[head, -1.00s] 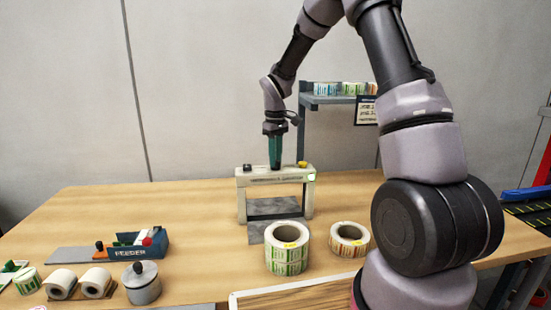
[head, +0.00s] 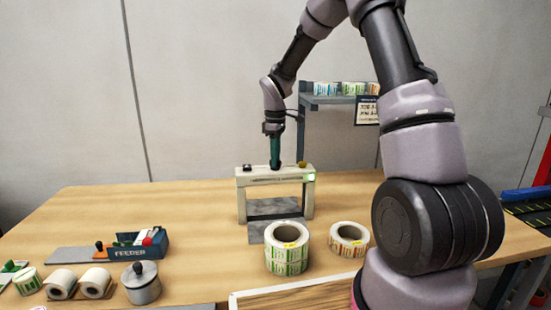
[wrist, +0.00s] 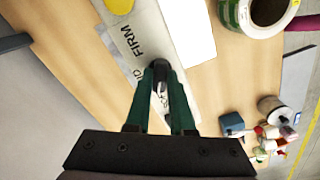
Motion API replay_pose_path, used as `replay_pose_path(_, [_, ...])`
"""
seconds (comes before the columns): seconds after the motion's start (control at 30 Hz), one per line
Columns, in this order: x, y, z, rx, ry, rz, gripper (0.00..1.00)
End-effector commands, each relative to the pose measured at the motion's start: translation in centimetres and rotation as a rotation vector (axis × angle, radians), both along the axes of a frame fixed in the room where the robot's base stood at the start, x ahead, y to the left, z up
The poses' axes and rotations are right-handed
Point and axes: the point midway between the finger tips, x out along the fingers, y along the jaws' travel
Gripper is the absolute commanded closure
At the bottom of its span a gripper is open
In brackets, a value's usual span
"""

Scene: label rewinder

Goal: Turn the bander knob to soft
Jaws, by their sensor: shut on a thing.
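The bander (head: 248,182) is a pale arch-shaped machine standing on the table, with a small green light at its right end. Its dark knob (wrist: 160,87) shows between my fingertips in the wrist view, with the printed word FIRM beside it; other lettering is partly hidden by the fingers. My gripper (head: 275,166) points straight down onto the middle of the bander's top. In the wrist view my gripper (wrist: 162,72) has its green fingers shut on the knob.
A dark button (head: 248,166) and a yellow one (head: 302,164) flank my gripper on the bander's top. Label rolls (head: 286,257) (head: 349,240) stand in front. A feeder (head: 140,250) and a lidded pot (head: 140,284) are at left. A shelf (head: 318,100) stands behind.

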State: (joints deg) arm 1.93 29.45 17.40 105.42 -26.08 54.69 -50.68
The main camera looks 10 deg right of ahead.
Motion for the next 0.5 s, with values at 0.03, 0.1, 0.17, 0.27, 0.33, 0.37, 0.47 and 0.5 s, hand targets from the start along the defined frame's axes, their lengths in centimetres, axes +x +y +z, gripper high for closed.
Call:
replay_pose_path(0.03, [0.14,0.01,0.15,0.000,-0.005,0.002,1.00])
replay_pose_path(0.1, [0.14,0.01,0.15,0.000,-0.004,0.002,1.00])
replay_pose_path(0.17, [0.14,0.01,0.15,0.000,-0.004,0.002,1.00])
replay_pose_path(0.27, [0.14,0.01,0.15,0.000,-0.004,0.001,0.60])
replay_pose_path(0.33, [0.11,0.01,0.13,0.000,-0.004,0.001,0.49])
replay_pose_path(0.37, [0.10,0.01,0.11,0.000,-0.004,0.001,0.49])
replay_pose_path(0.47, [0.07,0.00,0.08,0.000,-0.002,0.000,0.49])
replay_pose_path(0.5, [0.06,0.01,0.07,0.000,-0.002,0.000,0.49])
